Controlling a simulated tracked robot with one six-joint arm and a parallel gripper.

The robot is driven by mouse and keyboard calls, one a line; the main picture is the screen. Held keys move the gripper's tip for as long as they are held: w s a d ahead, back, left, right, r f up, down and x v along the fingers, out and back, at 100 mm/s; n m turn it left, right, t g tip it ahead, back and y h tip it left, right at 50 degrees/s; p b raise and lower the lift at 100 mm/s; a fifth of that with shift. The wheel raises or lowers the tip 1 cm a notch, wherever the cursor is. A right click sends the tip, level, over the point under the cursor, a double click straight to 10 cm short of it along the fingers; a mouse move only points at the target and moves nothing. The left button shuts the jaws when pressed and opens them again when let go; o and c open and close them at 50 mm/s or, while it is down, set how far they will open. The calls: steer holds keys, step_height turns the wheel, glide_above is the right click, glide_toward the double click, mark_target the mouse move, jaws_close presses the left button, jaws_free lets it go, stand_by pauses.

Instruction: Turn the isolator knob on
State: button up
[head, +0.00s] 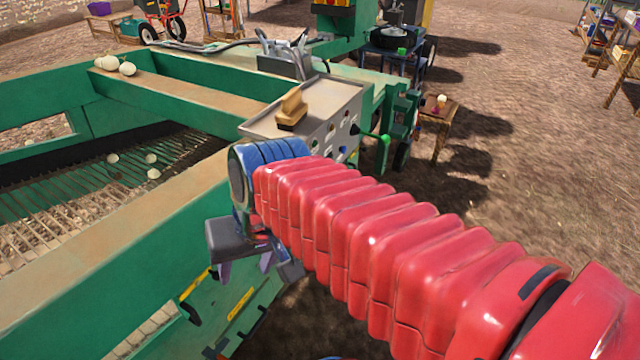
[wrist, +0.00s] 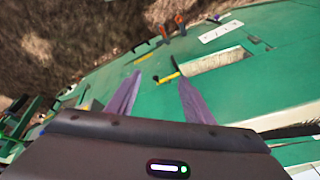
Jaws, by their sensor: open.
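My gripper (head: 246,268) hangs at the end of the red-sleeved arm, beside the green machine's side wall. In the wrist view its two purple fingers (wrist: 157,82) are apart, with nothing between them but the green panel beyond. A grey control box (head: 345,120) with several small round fittings on its face stands on the machine, above and right of my gripper. I cannot tell which fitting, if any, is the isolator knob. In the wrist view, two orange-tipped dark handles (wrist: 180,22) stand at the panel's far edge; I cannot tell what they are.
A wooden-backed brush (head: 291,108) lies on the control box. A green-knobbed lever (head: 383,140) sticks out at its right. A yellow bar (wrist: 168,77) with a black handle is on the panel ahead of the fingers. Open dirt ground lies to the right.

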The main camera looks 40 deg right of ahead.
steer(key=w+d+f+m+t+y, duration=0.2)
steer(key=w+d+f+m+y, duration=0.2)
steer(key=w+d+m, duration=0.35)
steer(key=w+d+f+m+t+y, duration=0.1)
steer(key=w+d+f+m+y, duration=0.4)
steer(key=d+m, duration=0.35)
steer(key=d+f+m+t+h, duration=0.1)
steer(key=d+f+m+t, duration=0.2)
steer(key=d, duration=0.5)
steer(key=s+d+f+m+t+h, duration=0.1)
steer(key=d+f+m+t+h, duration=0.1)
steer(key=d, duration=0.6)
steer(key=d+f+m+t+h, duration=0.1)
steer(key=d+f+m+t, duration=0.2)
steer(key=d+m+t, duration=0.2)
steer(key=d+m, duration=0.3)
steer(key=d, duration=0.1)
steer(key=shift+s+f, duration=0.4)
steer(key=shift+w, duration=0.1)
steer(key=x, duration=1.3)
steer(key=shift+w+r, duration=0.15)
steer(key=shift+w, duration=0.2)
